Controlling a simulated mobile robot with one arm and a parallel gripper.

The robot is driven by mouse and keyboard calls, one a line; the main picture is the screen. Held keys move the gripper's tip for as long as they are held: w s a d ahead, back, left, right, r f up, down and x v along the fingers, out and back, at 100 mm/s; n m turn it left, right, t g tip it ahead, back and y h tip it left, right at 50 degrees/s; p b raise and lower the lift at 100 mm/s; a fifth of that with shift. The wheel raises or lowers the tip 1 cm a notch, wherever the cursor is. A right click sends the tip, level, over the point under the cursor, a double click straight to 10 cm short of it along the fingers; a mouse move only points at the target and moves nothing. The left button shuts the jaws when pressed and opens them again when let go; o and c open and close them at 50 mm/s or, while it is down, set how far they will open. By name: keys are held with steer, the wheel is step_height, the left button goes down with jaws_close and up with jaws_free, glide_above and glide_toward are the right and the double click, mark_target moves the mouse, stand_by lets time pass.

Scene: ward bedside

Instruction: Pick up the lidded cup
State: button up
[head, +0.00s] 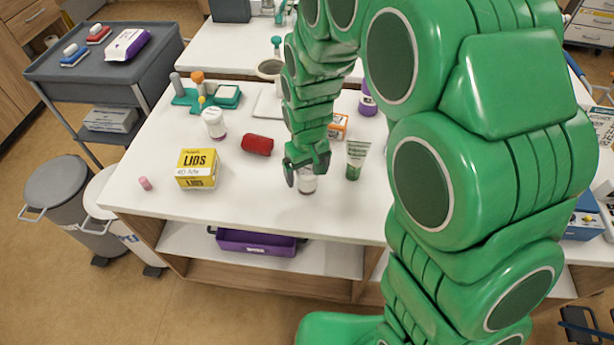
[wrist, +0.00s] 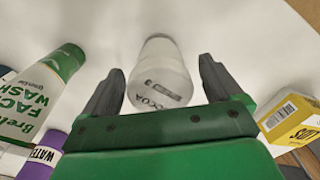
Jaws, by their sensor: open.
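A white lidded cup (wrist: 162,72) with a label ending in "COA" shows in the wrist view. It stands between the two grey fingers of my gripper (wrist: 160,66), with space visible on both sides. In the head view the cup (head: 307,184) is on the white table near its front edge, partly hidden by my gripper (head: 306,174). My gripper is open, and the fingers do not appear to touch the cup.
A green-and-white face wash tube (head: 356,160) stands right of the cup. A yellow LIDS box (head: 197,168), a red case (head: 257,145) and another white container (head: 214,123) stand to the left. The table front between the box and cup is clear.

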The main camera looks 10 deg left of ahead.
steer(key=shift+f, duration=1.2)
steer(key=c, duration=1.3)
steer(key=shift+o, duration=0.2)
steer(key=shift+r, duration=0.6)
step_height(320, 180, up, 2)
steer(key=shift+s+r, duration=0.1)
steer(key=s+r, duration=0.1)
steer(key=s+d+r, duration=0.1)
steer(key=s+r, duration=0.1)
steer(key=s+d+r, duration=0.1)
steer(key=r, duration=0.1)
steer(key=shift+s+r, duration=0.2)
steer(key=shift+r, duration=0.05)
steer(key=shift+s+d+r, duration=0.65)
steer(key=shift+s+r, duration=0.05)
steer(key=shift+s, duration=0.65)
steer(key=shift+s+d+r, duration=0.6)
steer(key=shift+s+r, duration=0.05)
steer(key=shift+s, duration=0.75)
steer(key=shift+s+d+r, duration=0.65)
steer(key=shift+s+r, duration=0.05)
steer(key=shift+s, duration=0.65)
